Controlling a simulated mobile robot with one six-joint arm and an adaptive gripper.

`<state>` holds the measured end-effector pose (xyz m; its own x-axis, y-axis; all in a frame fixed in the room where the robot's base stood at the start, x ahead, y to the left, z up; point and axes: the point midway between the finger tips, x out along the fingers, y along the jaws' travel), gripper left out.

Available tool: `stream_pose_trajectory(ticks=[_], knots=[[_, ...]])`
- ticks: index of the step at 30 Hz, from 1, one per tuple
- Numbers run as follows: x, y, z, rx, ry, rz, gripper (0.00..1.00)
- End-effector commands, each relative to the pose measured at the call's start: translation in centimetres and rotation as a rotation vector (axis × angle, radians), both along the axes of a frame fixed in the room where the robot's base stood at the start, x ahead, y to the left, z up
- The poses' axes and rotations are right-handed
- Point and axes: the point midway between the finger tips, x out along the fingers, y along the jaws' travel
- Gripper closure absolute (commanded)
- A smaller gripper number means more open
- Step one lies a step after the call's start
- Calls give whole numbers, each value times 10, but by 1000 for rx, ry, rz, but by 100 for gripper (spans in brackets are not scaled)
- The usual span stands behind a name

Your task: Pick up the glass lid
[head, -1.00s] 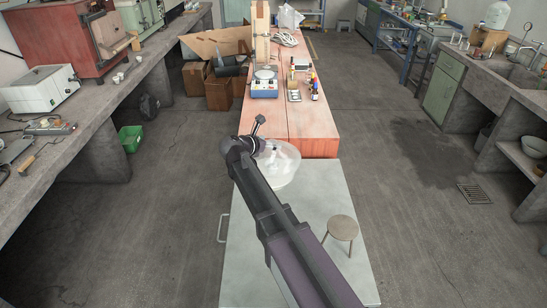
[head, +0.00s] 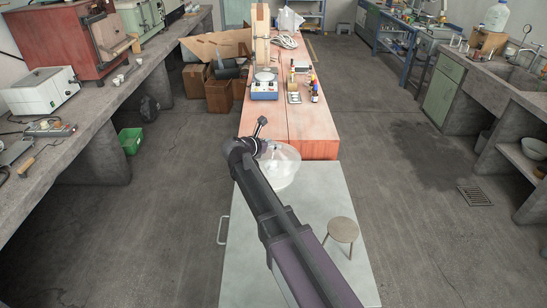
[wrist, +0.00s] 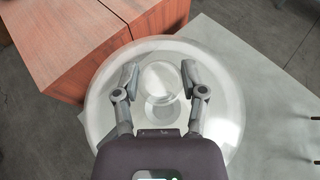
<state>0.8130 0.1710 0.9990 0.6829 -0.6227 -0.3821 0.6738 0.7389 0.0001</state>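The glass lid (wrist: 225,105) is a wide, clear round dome with a round knob (wrist: 160,82) at its middle. It lies on the pale grey surface and also shows in the head view (head: 286,172), partly hidden by my arm. My gripper (wrist: 159,74) is over the lid, with one finger on each side of the knob. The fingers are open, and a small gap shows between each one and the knob. The head view does not show the fingers clearly.
The wooden bench (head: 312,143) stands just beyond the lid and carries a blue-based device (head: 264,88) and several small bottles further back. A small round stool (head: 342,229) stands to the right of my arm.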

Motion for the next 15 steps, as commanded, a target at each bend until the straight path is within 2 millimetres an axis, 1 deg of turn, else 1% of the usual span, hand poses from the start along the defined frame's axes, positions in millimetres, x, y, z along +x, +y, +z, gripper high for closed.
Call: stream_pose_trajectory(ticks=[15], knots=[[0,0,4,-1,0,-1,100]])
